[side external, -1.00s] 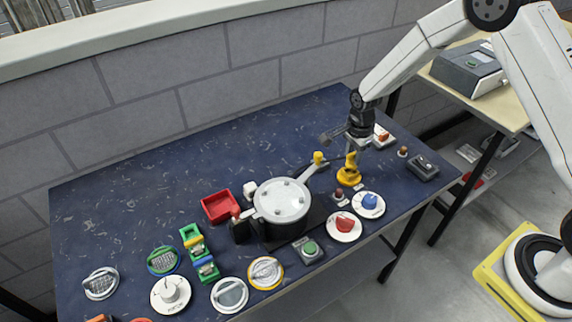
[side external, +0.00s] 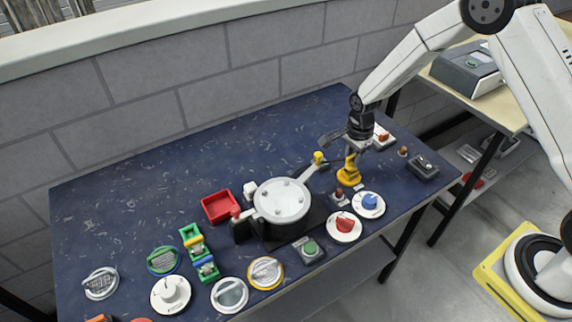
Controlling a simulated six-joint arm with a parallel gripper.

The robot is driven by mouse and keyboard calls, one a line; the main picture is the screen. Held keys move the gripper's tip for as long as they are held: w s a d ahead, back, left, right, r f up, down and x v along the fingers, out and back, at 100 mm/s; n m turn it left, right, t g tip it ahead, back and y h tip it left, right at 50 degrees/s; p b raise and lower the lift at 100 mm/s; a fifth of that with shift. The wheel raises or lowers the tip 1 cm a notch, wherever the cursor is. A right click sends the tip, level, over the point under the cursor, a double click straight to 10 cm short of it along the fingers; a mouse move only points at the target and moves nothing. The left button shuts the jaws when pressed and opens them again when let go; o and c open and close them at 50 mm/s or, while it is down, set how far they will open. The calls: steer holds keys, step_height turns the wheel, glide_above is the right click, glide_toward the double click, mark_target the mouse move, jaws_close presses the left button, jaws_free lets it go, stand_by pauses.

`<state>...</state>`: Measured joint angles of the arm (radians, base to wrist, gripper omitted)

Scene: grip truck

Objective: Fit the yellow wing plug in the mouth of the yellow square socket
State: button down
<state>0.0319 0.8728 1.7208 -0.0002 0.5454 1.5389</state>
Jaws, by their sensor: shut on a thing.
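The yellow wing plug (side external: 350,161) is upright under my gripper (side external: 353,149), at the right side of the blue table. My gripper points down and is shut on the top of the plug. A wider yellow piece, which looks like the yellow square socket (side external: 348,179), sits on the table directly below. The plug's lower end meets or overlaps the socket in this view. Its mouth is hidden, so I cannot tell whether the plug is in it or just above it.
Left of the socket, a silver-lidded pot (side external: 282,202) has a lever with a yellow knob (side external: 319,158). In front are a red dial (side external: 344,226) and a blue dial (side external: 369,202). A red tray (side external: 221,206) lies farther left. The table's back left is clear.

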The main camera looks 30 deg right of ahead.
mark_target(354, 155)
steer(key=shift+f, duration=0.65)
stand_by(1.4)
jaws_free()
stand_by(0.3)
steer(key=shift+r, duration=0.1)
steer(key=shift+r, duration=3.65)
steer(key=shift+r, duration=0.1)
